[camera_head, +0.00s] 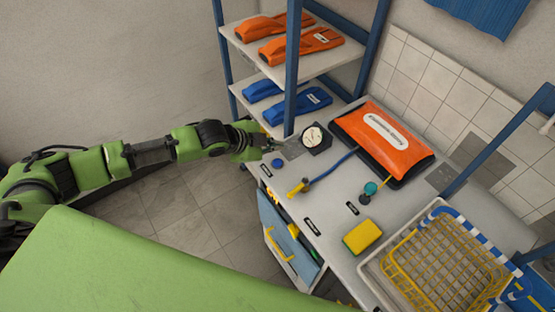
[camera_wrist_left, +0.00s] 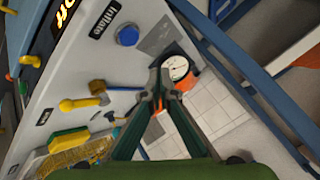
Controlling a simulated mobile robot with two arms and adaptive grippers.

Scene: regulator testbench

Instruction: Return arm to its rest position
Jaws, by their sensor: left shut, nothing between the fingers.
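My left arm reaches in from the left in the head view. Its gripper (camera_head: 268,140) is at the left end of the bench top, beside the shelf post and left of the round gauge (camera_head: 313,136). In the left wrist view the gripper (camera_wrist_left: 159,84) is shut, with its fingertips together and nothing between them. The gauge (camera_wrist_left: 177,68) shows just beyond the tips there. A blue button (camera_wrist_left: 128,36) is on the bench beside an "Inflate" label. My right gripper is not in view.
The bench top (camera_head: 340,207) holds an orange bag (camera_head: 384,139), a yellow-handled valve (camera_head: 298,188), a sponge (camera_head: 362,236) and a yellow wire basket (camera_head: 440,262). A blue-framed shelf (camera_head: 292,60) stands close to the gripper. Floor (camera_head: 185,215) is clear below my arm.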

